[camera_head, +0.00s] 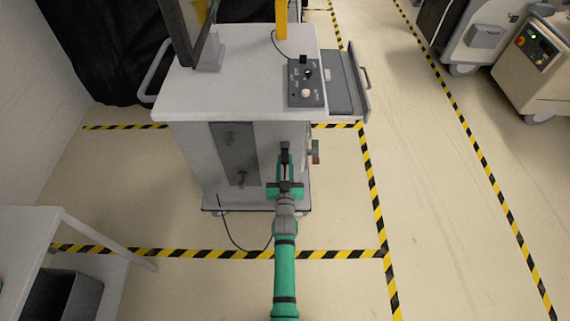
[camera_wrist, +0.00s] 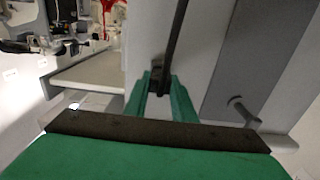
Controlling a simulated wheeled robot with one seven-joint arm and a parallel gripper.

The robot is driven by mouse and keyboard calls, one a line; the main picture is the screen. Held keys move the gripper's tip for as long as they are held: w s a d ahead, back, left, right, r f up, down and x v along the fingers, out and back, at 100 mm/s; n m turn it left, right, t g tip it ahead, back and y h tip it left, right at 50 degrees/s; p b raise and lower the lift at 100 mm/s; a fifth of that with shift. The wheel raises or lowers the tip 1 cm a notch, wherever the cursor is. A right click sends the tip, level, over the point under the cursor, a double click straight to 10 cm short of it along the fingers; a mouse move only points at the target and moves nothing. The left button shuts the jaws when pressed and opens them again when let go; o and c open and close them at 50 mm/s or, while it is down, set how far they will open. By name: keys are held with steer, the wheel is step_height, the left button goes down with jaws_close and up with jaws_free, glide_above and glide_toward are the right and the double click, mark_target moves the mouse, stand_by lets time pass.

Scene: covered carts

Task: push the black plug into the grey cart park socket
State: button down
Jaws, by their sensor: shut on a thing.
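The pale cart (camera_head: 190,145) stands ahead of me. My gripper (camera_head: 285,168) is at the right part of its front face, shut on a dark piece that I take to be the black plug (camera_head: 285,147). In the wrist view my green fingers (camera_wrist: 159,92) close around this small dark block (camera_wrist: 157,74), with a dark strip rising behind it. Whether the block touches the cart face is unclear. A dark grey panel (camera_head: 233,160) with small fittings is left of my gripper. A grey peg (camera_wrist: 243,112) shows on it in the wrist view. I cannot pick out the park socket for certain.
A thin black cable (camera_head: 226,230) loops from the cart's lower left across the floor towards my arm. A control box (camera_head: 306,83) sits on the cart top. A white table (camera_head: 40,235) is at the lower left.

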steer(key=shift+w, duration=1)
steer(key=c, duration=1.4)
jaws_free()
steer(key=s, duration=1)
steer(key=shift+s, duration=0.4)
